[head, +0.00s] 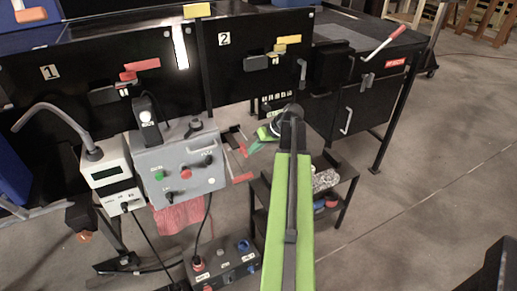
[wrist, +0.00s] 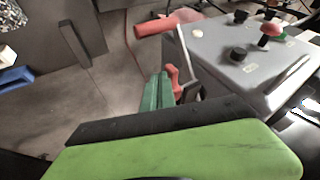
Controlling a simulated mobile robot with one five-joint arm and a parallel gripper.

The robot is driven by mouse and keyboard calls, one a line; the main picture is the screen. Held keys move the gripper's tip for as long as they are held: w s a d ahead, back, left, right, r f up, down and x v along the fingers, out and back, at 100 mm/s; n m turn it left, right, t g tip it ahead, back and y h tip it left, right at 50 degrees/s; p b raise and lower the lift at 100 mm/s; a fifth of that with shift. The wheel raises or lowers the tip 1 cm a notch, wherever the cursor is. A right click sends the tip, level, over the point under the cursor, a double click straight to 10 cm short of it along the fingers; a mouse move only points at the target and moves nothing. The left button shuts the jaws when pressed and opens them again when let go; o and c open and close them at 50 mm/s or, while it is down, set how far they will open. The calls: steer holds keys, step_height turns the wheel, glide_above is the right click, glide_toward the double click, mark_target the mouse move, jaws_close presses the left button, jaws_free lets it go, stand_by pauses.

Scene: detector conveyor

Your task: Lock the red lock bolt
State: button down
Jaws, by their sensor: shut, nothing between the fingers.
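A red bar (head: 141,65), which looks like the red lock bolt, is on the black door marked 1 in the head view. It sits above a grey latch plate (head: 103,95); whether it is locked I cannot tell. It does not clearly show in the wrist view. My gripper (head: 257,147) is low in front of door 2, to the right of the grey control box and well right of and below the red bar. Its green fingers (wrist: 157,92) also show in the wrist view, shut and empty. A small red part (wrist: 173,78) shows beside them.
The grey control box (head: 178,163) has red-handled levers (head: 241,178) on its right side. A yellow bar (head: 288,40) is on door 2. A low black shelf (head: 343,172) stands to the right of my arm. Open floor (head: 440,150) lies further right.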

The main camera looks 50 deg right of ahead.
mark_target(245, 153)
steer(key=shift+w+a, duration=0.3)
steer(key=shift+a, duration=0.45)
steer(key=shift+w+a, duration=0.25)
steer(key=shift+a, duration=0.5)
steer(key=s+d+r+p, duration=0.7)
steer(key=r+p, duration=0.1)
